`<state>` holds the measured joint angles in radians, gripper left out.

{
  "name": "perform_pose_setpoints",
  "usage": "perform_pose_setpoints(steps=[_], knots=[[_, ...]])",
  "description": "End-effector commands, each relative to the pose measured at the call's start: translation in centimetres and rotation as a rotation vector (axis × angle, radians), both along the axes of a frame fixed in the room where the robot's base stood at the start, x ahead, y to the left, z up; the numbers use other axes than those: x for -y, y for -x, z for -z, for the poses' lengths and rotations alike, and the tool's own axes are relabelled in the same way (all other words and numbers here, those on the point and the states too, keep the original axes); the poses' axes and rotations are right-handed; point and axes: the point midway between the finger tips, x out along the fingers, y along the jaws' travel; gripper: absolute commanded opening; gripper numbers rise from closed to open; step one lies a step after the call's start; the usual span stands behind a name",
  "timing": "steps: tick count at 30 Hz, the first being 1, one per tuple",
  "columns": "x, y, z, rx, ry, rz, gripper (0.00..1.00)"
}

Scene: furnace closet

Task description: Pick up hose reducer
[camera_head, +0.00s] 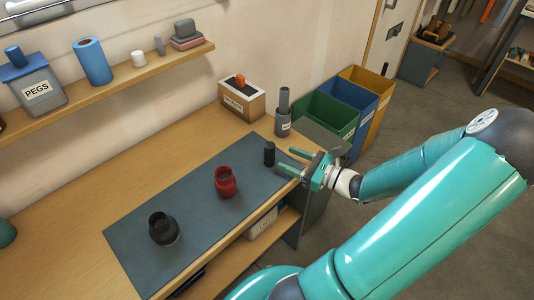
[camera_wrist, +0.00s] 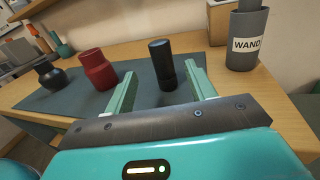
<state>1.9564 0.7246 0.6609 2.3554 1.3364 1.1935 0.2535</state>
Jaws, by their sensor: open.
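Three upright pieces stand on a dark grey mat (camera_head: 135,250). A black stepped piece (camera_head: 163,229) with a wide body and narrower neck is at the near left. A slim black cylinder (camera_head: 269,154) is at the far right. My gripper (camera_head: 287,160) is open and empty, just right of the black cylinder. In the wrist view, that cylinder (camera_wrist: 162,65) shows between the fingers, ahead of them. The red piece (camera_wrist: 97,69) is left of them.
A shelf (camera_head: 120,84) with a PEGS container runs along the wall. Green, blue and yellow bins (camera_head: 330,112) stand beyond the bench's end.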

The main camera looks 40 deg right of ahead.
Motion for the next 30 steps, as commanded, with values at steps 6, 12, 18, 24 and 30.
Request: perform_pose_setpoints(steps=[6, 12, 18, 24, 30], knots=[[-1.2, -3.6, 0.0, 0.000, -0.001, -0.002, 0.55], [-1.6, -5.2, 0.0, 0.000, 0.000, -0.002, 0.55], [-2.2, -8.2, 0.1, 0.000, -0.001, -0.002, 0.55], [-2.7, -9.9, 0.1, -0.002, 0.001, 0.000, 0.55], [-2.7, -9.9, 0.1, -0.002, 0.002, 0.000, 0.53]])
